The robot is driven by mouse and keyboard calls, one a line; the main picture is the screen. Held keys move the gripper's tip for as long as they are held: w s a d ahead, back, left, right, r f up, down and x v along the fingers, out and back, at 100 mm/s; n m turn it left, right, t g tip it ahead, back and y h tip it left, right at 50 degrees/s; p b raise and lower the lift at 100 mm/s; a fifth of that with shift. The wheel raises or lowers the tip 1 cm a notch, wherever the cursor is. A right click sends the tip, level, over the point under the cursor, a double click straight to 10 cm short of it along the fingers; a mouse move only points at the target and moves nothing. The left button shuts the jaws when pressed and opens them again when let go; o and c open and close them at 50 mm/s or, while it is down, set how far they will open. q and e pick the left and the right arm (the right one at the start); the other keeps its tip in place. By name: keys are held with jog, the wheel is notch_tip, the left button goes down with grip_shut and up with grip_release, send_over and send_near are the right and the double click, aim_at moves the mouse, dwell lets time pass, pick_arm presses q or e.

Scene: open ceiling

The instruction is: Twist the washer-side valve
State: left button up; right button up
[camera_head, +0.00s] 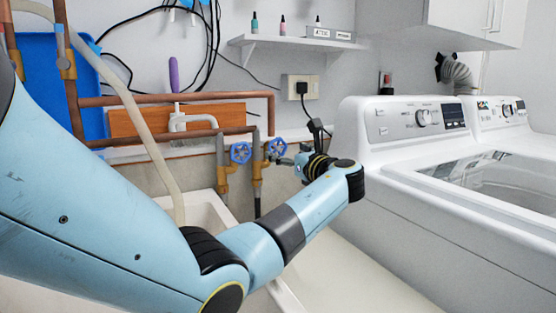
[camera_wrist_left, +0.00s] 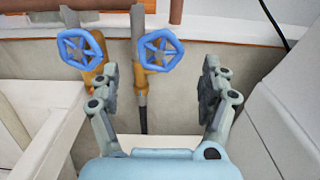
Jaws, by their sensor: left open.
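Two blue valve handwheels sit on brass valves on pipes against the wall. The washer-side valve (camera_head: 277,147) is the right one, nearer the washing machine; it also shows in the left wrist view (camera_wrist_left: 158,49). The other valve (camera_head: 240,152) is just left of it, also in the left wrist view (camera_wrist_left: 81,49). My left gripper (camera_head: 301,147) is open and empty, just right of the washer-side valve in the head view. In the left wrist view its fingers (camera_wrist_left: 160,77) are spread wide, with the washer-side wheel beyond the gap between them. No contact shows. My right gripper is not in view.
A white washing machine (camera_head: 395,195) stands close to the right of my left gripper. A pale sink (camera_head: 204,212) lies below the valves, partly behind my left arm. Copper pipes (camera_head: 180,97) and a beige hose (camera_head: 140,130) run along the wall at left.

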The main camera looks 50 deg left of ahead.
aim_at(279, 150)
pick_arm(q)
jog(key=x, duration=0.1)
jog(key=b+x, duration=0.1)
jog(key=x, duration=0.1)
jog(key=b+x, duration=0.1)
jog(key=shift+w+a+f, duration=0.1)
jog(key=shift+a+f, duration=0.15)
jog(key=shift+a, duration=0.05)
jog(key=shift+w+a+r+b, duration=0.2)
jog(key=shift+a+b, duration=0.15)
jog(key=shift+a, duration=0.2)
jog(key=c, duration=1.1)
jog(key=shift+c, duration=0.2)
